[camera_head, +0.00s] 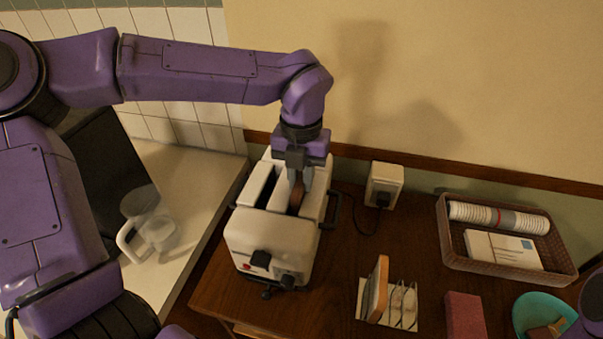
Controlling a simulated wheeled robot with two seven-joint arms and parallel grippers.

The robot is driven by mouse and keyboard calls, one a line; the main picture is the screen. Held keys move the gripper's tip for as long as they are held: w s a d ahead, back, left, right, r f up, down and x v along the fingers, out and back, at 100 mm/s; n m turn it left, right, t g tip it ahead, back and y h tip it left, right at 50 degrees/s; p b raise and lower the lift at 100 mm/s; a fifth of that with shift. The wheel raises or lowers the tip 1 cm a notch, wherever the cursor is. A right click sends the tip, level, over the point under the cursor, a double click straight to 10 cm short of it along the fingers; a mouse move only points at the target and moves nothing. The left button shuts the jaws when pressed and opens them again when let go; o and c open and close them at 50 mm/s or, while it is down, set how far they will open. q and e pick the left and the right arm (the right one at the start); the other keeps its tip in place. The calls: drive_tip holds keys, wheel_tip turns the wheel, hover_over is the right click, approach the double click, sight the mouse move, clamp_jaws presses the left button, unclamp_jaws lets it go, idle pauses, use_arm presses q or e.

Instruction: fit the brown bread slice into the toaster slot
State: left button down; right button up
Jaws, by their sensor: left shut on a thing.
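The white toaster (268,236) stands on the brown wooden counter, with two long dark slots in its top. My left gripper (301,184) points down over the right-hand slot and is shut on the brown bread slice (297,196). The slice is upright and its lower part is at or in the right-hand slot; how deep it sits is hard to tell. The left slot (258,186) looks empty. A second slice-like piece with a pale face (377,290) stands in a rack (403,318) to the right. My right gripper is out of view.
A wall socket with a plug (384,186) is behind the toaster on the right. A brown basket (456,261) holds a paper roll and white packets. A dark red block (465,317) and a teal bowl (522,308) are at front right. A clear jug (152,226) stands left.

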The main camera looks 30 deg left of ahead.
use_arm(q)
drive_tip(key=shift+s, duration=0.45)
drive_tip(key=shift+f, duration=0.2)
drive_tip(key=c, duration=1.3)
unclamp_jaws()
drive_tip(key=shift+b, duration=0.3)
drive_tip(key=shift+c, duration=0.2)
drive_tip(key=o, duration=0.3)
drive_tip(key=shift+d, duration=0.25)
drive_tip(key=shift+f, duration=0.15)
